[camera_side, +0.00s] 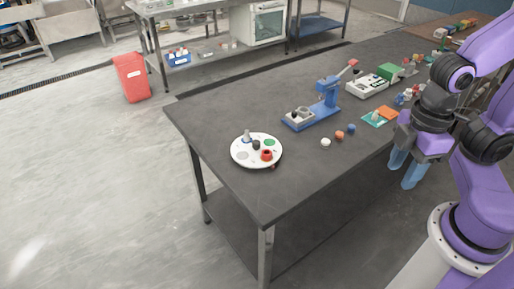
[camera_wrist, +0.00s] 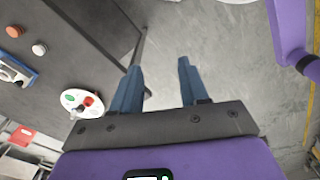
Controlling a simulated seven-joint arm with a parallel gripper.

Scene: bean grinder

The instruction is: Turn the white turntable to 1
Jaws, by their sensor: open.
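The white turntable (camera_side: 236,160) is a round disc near the left front corner of the dark table in the side view. It carries a green spot, a red cup-like piece, a dark piece and a grey upright peg. It also shows in the wrist view (camera_wrist: 69,97), left of my fingers. Any number markings are too small to read. My gripper (camera_side: 408,172) is at the right, beside the table's front edge and well apart from the turntable, with its blue fingers pointing down. In the wrist view my gripper (camera_wrist: 160,85) is open and empty, with the floor between its fingers.
A blue press-like device (camera_side: 327,101) stands behind and right of the turntable. A white box (camera_side: 367,86) stands farther back. The table front (camera_side: 300,180) is bare.

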